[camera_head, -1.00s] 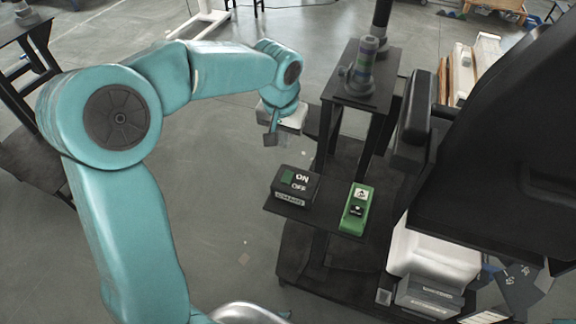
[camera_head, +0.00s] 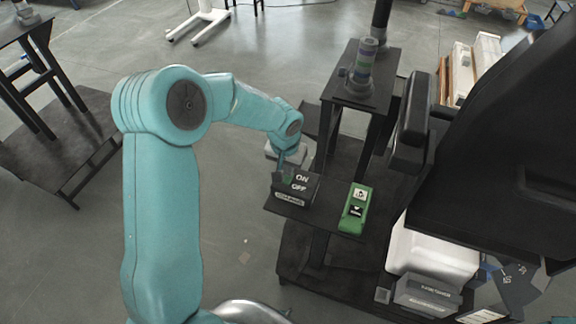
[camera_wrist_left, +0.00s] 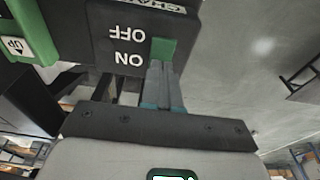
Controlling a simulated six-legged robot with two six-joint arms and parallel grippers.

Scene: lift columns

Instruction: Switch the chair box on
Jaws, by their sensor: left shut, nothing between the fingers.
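The chair box (camera_head: 296,187) is a dark box with white ON and OFF lettering and a green rocker switch; it sits on a small black shelf beside the chair. In the left wrist view the box (camera_wrist_left: 98,32) appears upside down, with the green switch (camera_wrist_left: 163,50) right at my fingertips. My left gripper (camera_head: 282,168) is shut and empty, its tips at the switch on the ON side; whether they touch it I cannot tell. In the left wrist view the closed fingers (camera_wrist_left: 160,72) point at the switch. My right gripper is not in view.
A green box (camera_head: 356,209) with an arrow button and a black button stands right of the chair box on the shelf (camera_head: 276,208). The black chair is at right. Open floor (camera_head: 250,250) lies at left.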

